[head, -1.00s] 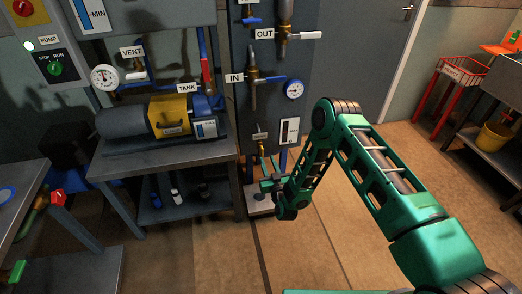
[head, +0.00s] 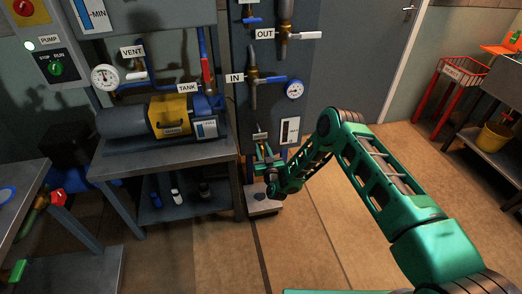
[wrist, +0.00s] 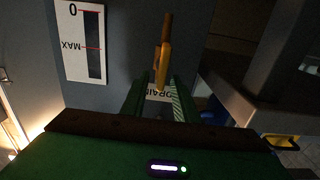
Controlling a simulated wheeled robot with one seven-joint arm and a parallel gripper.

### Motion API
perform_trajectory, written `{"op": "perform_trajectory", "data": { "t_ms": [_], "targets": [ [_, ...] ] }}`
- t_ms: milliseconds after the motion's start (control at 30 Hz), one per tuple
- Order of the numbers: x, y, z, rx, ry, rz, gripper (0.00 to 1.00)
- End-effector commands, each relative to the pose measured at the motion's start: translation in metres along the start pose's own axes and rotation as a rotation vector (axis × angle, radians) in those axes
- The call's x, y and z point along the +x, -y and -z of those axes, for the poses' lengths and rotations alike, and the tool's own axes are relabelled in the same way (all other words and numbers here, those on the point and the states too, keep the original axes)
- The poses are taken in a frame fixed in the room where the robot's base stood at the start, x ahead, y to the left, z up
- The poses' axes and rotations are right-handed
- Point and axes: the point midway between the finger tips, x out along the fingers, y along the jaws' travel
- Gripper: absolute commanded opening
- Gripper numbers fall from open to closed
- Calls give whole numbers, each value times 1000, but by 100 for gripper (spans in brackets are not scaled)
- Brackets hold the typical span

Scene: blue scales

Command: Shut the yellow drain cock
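The yellow drain cock (wrist: 162,62) is at the top middle of the wrist view, with its yellow lever joined to a brown pipe end. Its DRAIN label (wrist: 158,95) shows upside down behind my fingers. My gripper (wrist: 156,88) is open, with one green finger on each side of the lever's line. The lever's near end appears between or just beyond the fingertips; contact cannot be told. In the head view my gripper (head: 264,158) is just below the small drain label (head: 261,136), low on the dark panel, and largely hides the cock.
A level gauge (head: 290,131) is beside the drain. Above are the IN valve (head: 268,79) with a blue lever and the OUT valve (head: 300,36) with a white lever. A metal bench (head: 165,157) with the pump stands left. The floor to the right is open.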

Motion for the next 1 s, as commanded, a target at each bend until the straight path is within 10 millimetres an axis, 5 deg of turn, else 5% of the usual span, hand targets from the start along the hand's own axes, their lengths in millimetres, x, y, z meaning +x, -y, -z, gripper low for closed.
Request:
{"op": "perform_trajectory", "data": {
  "t_ms": [267, 433, 533, 1000],
  "targets": [
    [2, 0, 0, 0, 1, 0, 27],
    [2, 0, 0, 0, 1, 0, 0],
    [4, 9, -1, 4, 1, 0, 0],
    [1, -4, -1, 135, 3, 0, 0]
  ]
}}
